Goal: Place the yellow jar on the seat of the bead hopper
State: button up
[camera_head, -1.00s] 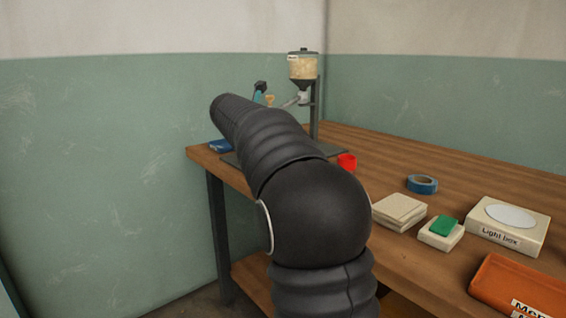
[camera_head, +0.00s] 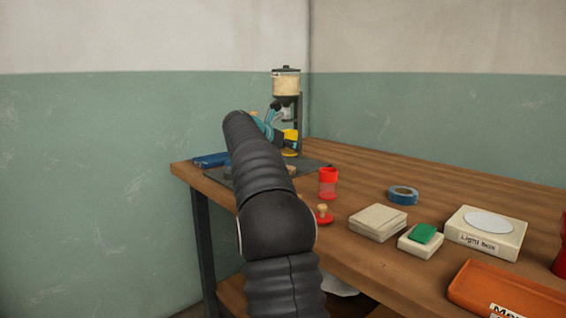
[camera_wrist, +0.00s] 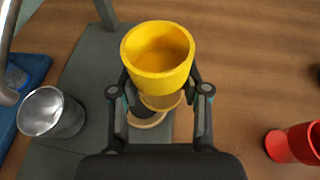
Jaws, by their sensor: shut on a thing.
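The yellow jar (camera_wrist: 158,50) has a thick yellow collar, an open top and a paler see-through lower part. In the wrist view my gripper (camera_wrist: 160,93) is shut on it, one finger on each side. In the head view the jar (camera_head: 291,136) shows beside the teal parts of my gripper (camera_head: 271,122), close to the bead hopper (camera_head: 286,84). The hopper is a clear bead-filled container on a dark post. A pale round piece (camera_wrist: 148,121) lies beneath the jar, partly hidden by it. I cannot tell whether the jar touches it.
The hopper's grey base (camera_wrist: 80,75) lies on the wooden table. A metal cup (camera_wrist: 45,112) stands left of the jar, by a blue object (camera_wrist: 14,128). A red jar (camera_head: 328,183) and a red lid (camera_head: 323,216) are to the front right. Table behind the red jar is clear.

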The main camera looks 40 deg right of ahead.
aim_at(284, 149)
jog(key=w+f, duration=0.2)
jog(key=w, duration=0.1)
jog(key=shift+d, duration=0.2)
jog(key=shift+f+b, duration=0.55)
jog(key=shift+f, duration=1.35)
jog(key=shift+f, duration=0.1)
jog(key=o, duration=1.2)
